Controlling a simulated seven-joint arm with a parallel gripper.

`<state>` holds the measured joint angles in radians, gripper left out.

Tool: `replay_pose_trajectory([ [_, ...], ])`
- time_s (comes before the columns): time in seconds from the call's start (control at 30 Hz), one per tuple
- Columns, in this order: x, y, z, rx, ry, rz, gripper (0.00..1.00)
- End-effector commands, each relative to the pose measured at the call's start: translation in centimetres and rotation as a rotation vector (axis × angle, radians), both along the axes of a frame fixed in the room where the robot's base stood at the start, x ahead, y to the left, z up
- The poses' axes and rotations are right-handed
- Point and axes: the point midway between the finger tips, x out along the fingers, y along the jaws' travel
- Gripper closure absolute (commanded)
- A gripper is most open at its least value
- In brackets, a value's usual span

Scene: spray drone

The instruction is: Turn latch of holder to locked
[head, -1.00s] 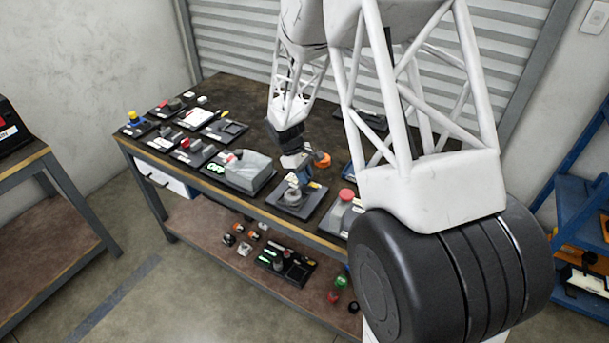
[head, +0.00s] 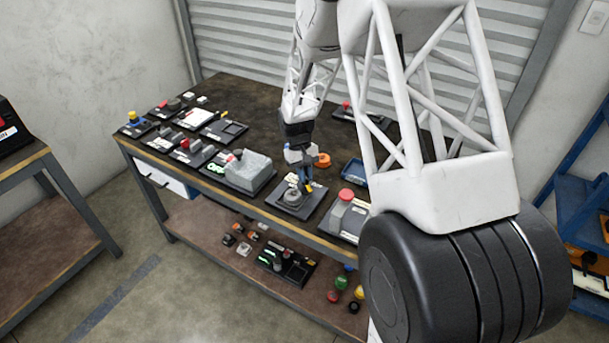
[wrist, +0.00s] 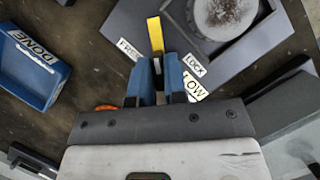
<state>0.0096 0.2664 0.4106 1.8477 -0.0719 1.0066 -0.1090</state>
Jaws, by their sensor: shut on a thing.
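The holder (head: 284,207) is a dark square plate with a round grey part on it, near the front edge of the workbench. In the wrist view the holder plate (wrist: 120,22) lies at the top, its round socket (wrist: 222,18) holding a grainy grey disc. The yellow latch (wrist: 156,34) points up the picture, between the FREE label (wrist: 130,48) and the LOCK label (wrist: 194,65). My gripper (wrist: 159,68) has its blue fingers shut on the latch's near end; the grip itself is partly hidden. In the head view my gripper (head: 305,184) is over the holder's right side.
An orange ring (head: 322,160) is behind my gripper in the head view. A red-topped device (head: 346,196) stands right of the holder, and a grey block (head: 252,172) left of it.

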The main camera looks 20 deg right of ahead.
Motion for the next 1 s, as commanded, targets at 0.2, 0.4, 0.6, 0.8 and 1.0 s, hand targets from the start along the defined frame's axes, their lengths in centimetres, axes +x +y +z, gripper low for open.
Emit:
replay_pose_trajectory([
  [0.2,0.06,-0.14,0.04,0.000,-0.001,-0.207,1.00],
  [0.4,0.06,-0.19,0.10,0.001,-0.002,-0.396,1.00],
  [0.6,0.02,-0.29,0.07,0.000,-0.002,-0.585,1.00],
  [0.8,-0.01,-0.29,0.08,0.000,-0.001,-0.755,1.00],
  [1.0,-0.02,-0.32,0.09,0.001,-0.002,-0.874,1.00],
])
